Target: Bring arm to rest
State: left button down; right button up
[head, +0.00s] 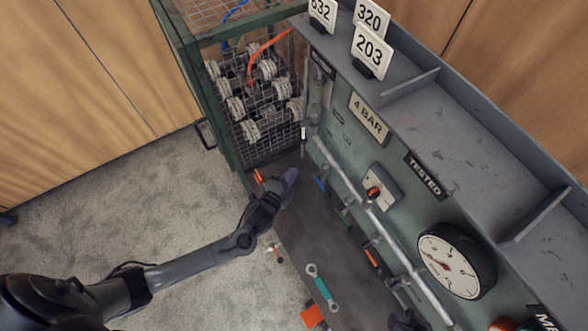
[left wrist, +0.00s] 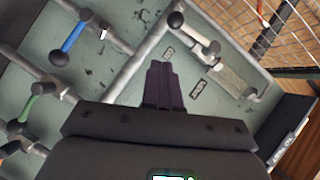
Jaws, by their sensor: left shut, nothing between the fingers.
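My left arm comes in from the lower left in the head view. Its gripper (head: 290,177) is over the dark bench top, close to the green panel and the mesh cage. In the left wrist view the two dark fingers (left wrist: 164,85) are together with nothing between them. They point at the green panel with its grey pipe (left wrist: 145,62). A blue-handled valve (left wrist: 72,38) and a green-handled valve (left wrist: 36,98) are to the left of the fingers. My right gripper is not in view.
A green-framed mesh cage (head: 248,95) holding several pale flanged parts stands behind the gripper. A pressure gauge (head: 456,260) is on the panel at right. A teal wrench (head: 322,287) and an orange block (head: 312,316) are near the bench's front. Carpet (head: 150,210) lies open at left.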

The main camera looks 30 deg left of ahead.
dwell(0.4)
pick_arm(q)
jog(key=s+f+g, duration=0.1)
jog(key=s+f, duration=0.3)
jog(key=s, duration=0.1)
jog(key=s+r+n+g, duration=0.5)
jog(key=s+r, duration=0.2)
jog(key=s, duration=0.3)
jog(key=s+r+n+g, duration=0.5)
jog(key=s+r+n, duration=0.15)
jog(key=s, duration=0.25)
notch_tip(320, 180, up, 17)
jog(key=p, duration=1.7)
pick_arm(e)
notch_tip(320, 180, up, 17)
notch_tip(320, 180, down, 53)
jog(key=b, duration=5.3)
pick_arm(q)
notch_tip(320, 180, down, 53)
jog(key=shift+s+d+g, duration=0.2)
jog(key=shift+s+g, duration=0.1)
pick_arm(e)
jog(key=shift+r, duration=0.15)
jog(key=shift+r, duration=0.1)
